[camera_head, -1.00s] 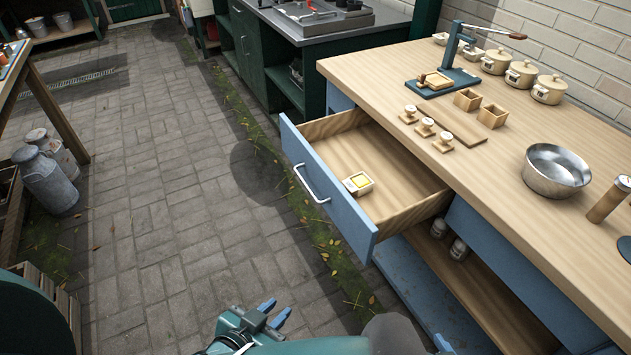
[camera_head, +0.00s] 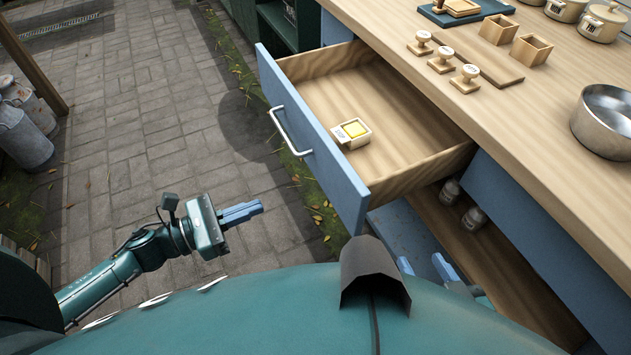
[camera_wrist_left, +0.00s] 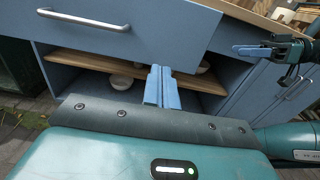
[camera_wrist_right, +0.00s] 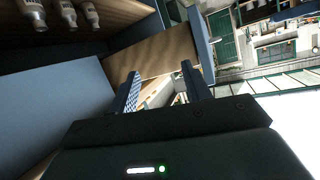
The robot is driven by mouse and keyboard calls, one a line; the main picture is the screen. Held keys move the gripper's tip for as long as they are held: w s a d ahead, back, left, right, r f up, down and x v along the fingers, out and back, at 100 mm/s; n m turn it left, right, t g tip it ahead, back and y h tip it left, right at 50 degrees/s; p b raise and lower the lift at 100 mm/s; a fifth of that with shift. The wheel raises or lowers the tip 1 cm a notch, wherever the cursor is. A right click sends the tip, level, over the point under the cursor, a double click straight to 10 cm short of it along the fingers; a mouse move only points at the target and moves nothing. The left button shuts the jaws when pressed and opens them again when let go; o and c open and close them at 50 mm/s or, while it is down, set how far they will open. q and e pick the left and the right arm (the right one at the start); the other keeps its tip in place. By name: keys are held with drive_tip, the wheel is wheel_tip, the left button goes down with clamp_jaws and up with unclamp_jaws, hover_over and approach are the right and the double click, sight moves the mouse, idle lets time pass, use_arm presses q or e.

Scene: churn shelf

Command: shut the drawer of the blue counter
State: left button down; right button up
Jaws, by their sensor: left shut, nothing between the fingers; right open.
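The drawer (camera_head: 315,140) of the blue counter (camera_head: 545,250) is pulled well out, with a blue front and a silver handle (camera_head: 290,133). The handle also shows in the left wrist view (camera_wrist_left: 85,19). My right gripper (camera_head: 424,265) is open and empty, near the drawer's near side, below the counter top. In the right wrist view, the drawer's wooden side (camera_wrist_right: 160,50) is beyond its open fingers (camera_wrist_right: 160,78).
Bottles (camera_head: 462,205) stand on the wooden shelf under the counter. Stamps (camera_head: 441,60), small wooden boxes (camera_head: 530,50) and a metal bowl (camera_head: 603,120) stand on top. Milk cans (camera_head: 22,130) stand at the left. The paving before the drawer is clear.

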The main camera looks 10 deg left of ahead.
sight(329, 179)
use_arm(q)
drive_tip(key=p+x, duration=0.1)
drive_tip(key=x, duration=1.2)
drive_tip(key=shift+w+d, duration=0.25)
drive_tip(key=shift+d, duration=0.1)
use_arm(e)
drive_tip(key=shift+a+f+g, duration=0.1)
drive_tip(key=shift+a+g, duration=0.15)
drive_tip(key=shift+g, duration=0.05)
drive_tip(key=shift+w, duration=0.1)
